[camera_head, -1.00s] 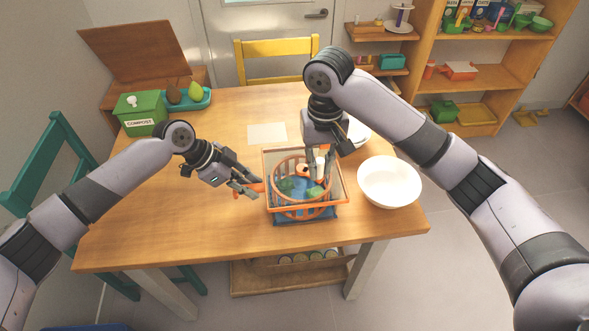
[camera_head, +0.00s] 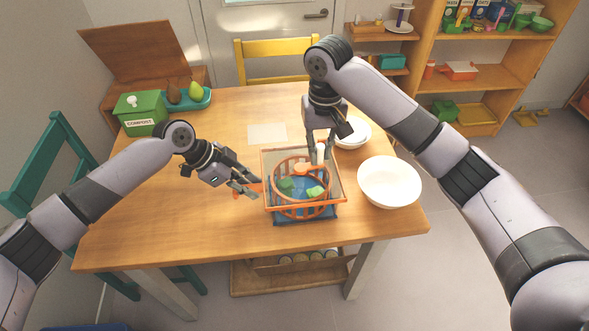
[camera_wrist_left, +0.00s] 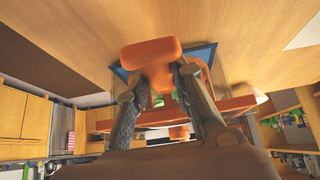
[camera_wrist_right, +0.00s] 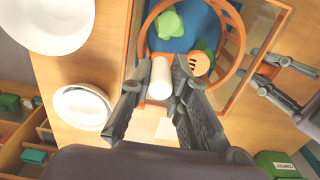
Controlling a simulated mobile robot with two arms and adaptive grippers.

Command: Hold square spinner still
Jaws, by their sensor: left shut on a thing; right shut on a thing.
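The square spinner (camera_head: 343,187) stands on the wooden table. It is a see-through square box with an orange rim and a blue base. A round orange slatted basket (camera_head: 278,169) sits inside, holding green pieces (camera_head: 315,192). My left gripper (camera_head: 258,191) is shut on the orange side handle (camera_wrist_left: 151,51), left of the box; the handle's end sticks out past the fingers. My right gripper (camera_head: 319,162) is above the far part of the basket, shut on the white knob (camera_wrist_right: 160,80). The knob also shows in the head view (camera_head: 320,153).
A white bowl (camera_head: 389,182) stands close to the right of the spinner, with more white dishes (camera_head: 354,134) behind. A white sheet (camera_head: 267,133) lies beyond it. A green compost box (camera_head: 140,112) is at the far left. The table's left part is clear.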

